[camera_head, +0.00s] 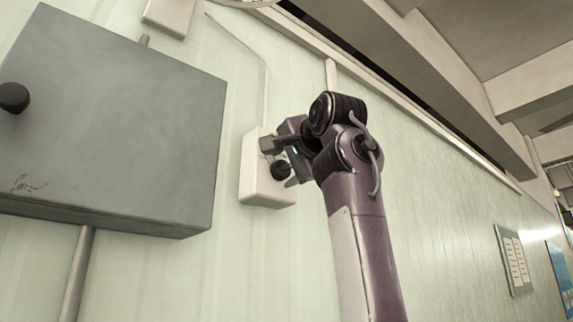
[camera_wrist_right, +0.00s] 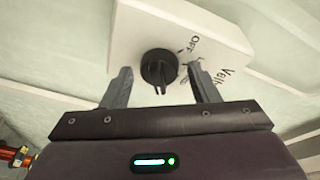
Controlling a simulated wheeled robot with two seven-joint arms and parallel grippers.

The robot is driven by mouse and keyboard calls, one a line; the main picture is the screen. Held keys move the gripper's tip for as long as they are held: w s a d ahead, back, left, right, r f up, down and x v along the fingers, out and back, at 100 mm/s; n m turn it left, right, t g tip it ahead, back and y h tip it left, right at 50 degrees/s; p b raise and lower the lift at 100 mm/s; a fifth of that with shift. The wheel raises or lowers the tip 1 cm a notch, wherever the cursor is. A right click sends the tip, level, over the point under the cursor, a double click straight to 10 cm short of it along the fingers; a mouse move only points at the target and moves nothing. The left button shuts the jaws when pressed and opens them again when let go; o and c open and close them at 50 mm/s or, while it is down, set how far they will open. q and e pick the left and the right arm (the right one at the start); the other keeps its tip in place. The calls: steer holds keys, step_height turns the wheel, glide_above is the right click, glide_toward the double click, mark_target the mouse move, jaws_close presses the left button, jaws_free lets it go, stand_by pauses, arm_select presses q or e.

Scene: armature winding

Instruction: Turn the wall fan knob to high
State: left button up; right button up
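The wall fan control is a cream box (camera_head: 258,180) on the pale green wall, with a black round knob (camera_head: 281,170) on its face. In the right wrist view the knob (camera_wrist_right: 158,68) has a ridge pointing toward my gripper, and the box (camera_wrist_right: 185,22) shows the printed word "OFF" beside it. Other lettering is partly hidden by a finger. My right gripper (camera_head: 283,158) is at the box. In the wrist view its two fingers (camera_wrist_right: 160,88) are apart on either side of the knob, with gaps to it. My left gripper is out of view.
A grey metal cabinet (camera_head: 110,120) with a black knob (camera_head: 14,97) hangs on the wall to the left. A thin conduit (camera_head: 262,85) runs up from the box. A notice panel (camera_head: 513,260) is far right.

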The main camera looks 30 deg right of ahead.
steer(key=shift+o, duration=0.3)
steer(key=shift+w, duration=0.1)
steer(key=shift+s+a+f+b, duration=0.1)
steer(key=shift+s+f+b, duration=0.05)
steer(key=shift+s+b, duration=0.35)
steer(key=s+a+b, duration=0.1)
steer(key=s+b, duration=0.1)
steer(key=s, duration=0.4)
steer(key=shift+s+a+b, duration=0.15)
steer(key=shift+s+b, duration=0.15)
steer(key=shift+s, duration=0.1)
steer(key=shift+w, duration=0.1)
